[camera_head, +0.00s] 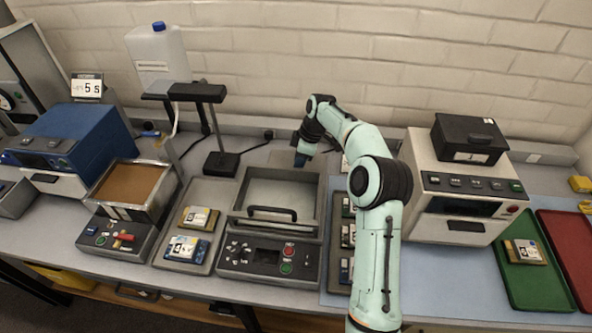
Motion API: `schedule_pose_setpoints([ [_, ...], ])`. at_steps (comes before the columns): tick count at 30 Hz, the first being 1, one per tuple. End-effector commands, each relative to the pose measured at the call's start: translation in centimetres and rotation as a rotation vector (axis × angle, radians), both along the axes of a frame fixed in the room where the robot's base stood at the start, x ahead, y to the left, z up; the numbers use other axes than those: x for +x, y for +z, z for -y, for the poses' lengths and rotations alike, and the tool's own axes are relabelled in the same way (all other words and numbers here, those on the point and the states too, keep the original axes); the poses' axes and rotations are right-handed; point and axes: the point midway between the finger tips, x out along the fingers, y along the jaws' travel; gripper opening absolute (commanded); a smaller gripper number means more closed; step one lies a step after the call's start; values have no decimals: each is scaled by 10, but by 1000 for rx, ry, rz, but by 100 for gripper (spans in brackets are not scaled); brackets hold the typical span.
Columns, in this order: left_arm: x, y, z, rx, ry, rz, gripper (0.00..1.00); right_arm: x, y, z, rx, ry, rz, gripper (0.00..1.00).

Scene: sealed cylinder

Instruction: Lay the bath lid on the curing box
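The bath (268,262) stands mid-bench with a dark control panel in front. A pale, flat panel with a black bar handle (272,211) covers its top and seems to be the bath lid. My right gripper (303,160) points down at the back edge of the bath, beyond the handle. Its fingers are small and dark, so I cannot tell if they are open or touching anything. A beige box (464,181) with a dark front window, perhaps the curing box, stands to the right. My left gripper is out of view.
A black case (469,139) sits on top of the beige box. Left are a tray with two modules (187,248), a brown-filled basin (128,184) and a blue machine (69,139). Right are green (536,283) and red trays (572,251). My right arm crosses a small rack.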

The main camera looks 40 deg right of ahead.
Motion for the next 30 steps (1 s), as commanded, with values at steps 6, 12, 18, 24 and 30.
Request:
schedule_pose_setpoints([
  [6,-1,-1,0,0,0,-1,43,3,-15,-3,1,0,1,29],
  [12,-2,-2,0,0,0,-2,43,6,-45,-8,2,0,-1,29],
  [18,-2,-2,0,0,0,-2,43,10,-58,-11,0,-1,3,29],
  [24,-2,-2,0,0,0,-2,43,10,-58,-11,-1,-1,3,29],
  [30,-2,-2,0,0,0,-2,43,10,-57,-11,-1,0,5,0],
])
